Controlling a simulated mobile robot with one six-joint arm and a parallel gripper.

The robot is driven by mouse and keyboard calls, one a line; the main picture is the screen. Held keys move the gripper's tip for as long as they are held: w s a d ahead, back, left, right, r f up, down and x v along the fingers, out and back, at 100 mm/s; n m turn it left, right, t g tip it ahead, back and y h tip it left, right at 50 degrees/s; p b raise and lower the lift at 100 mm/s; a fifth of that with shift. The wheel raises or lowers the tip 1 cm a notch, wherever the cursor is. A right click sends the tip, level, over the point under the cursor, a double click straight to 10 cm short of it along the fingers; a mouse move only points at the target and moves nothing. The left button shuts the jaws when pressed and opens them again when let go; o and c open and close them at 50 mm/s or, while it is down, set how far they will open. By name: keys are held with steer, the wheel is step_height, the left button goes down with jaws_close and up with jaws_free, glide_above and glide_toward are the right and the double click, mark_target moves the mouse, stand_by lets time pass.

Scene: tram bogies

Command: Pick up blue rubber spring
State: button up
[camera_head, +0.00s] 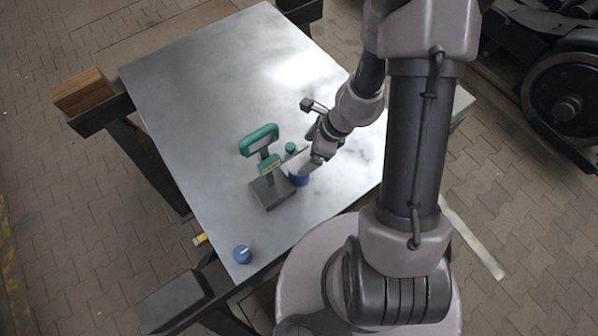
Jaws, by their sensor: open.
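My gripper (306,168) reaches down over the middle-right of the metal table. It is open. A small blue round piece (299,181) shows right below and beside its fingers, partly hidden by them. I cannot tell whether the fingers touch it. A second blue round piece (242,254), with a pale mark on top, sits apart near the table's front left corner. Both are small, and I cannot tell for sure which is the blue rubber spring.
A green-handled device (270,192) on a dark base stands just left of my gripper, with a small green knob (290,147) behind. The table's (200,80) far half is clear. A wooden block (83,92) lies beyond its left edge.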

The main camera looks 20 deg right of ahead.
mark_target(299, 164)
steer(key=b+x, duration=0.1)
steer(key=x, duration=0.2)
steer(key=b+x, duration=0.1)
steer(key=x, duration=0.1)
steer(key=shift+s+b, duration=0.35)
steer(key=shift+s, duration=0.05)
steer(key=shift+r, duration=0.1)
steer(key=shift+c, duration=0.4)
steer(key=c, duration=1.8)
jaws_close()
steer(key=shift+r, duration=0.1)
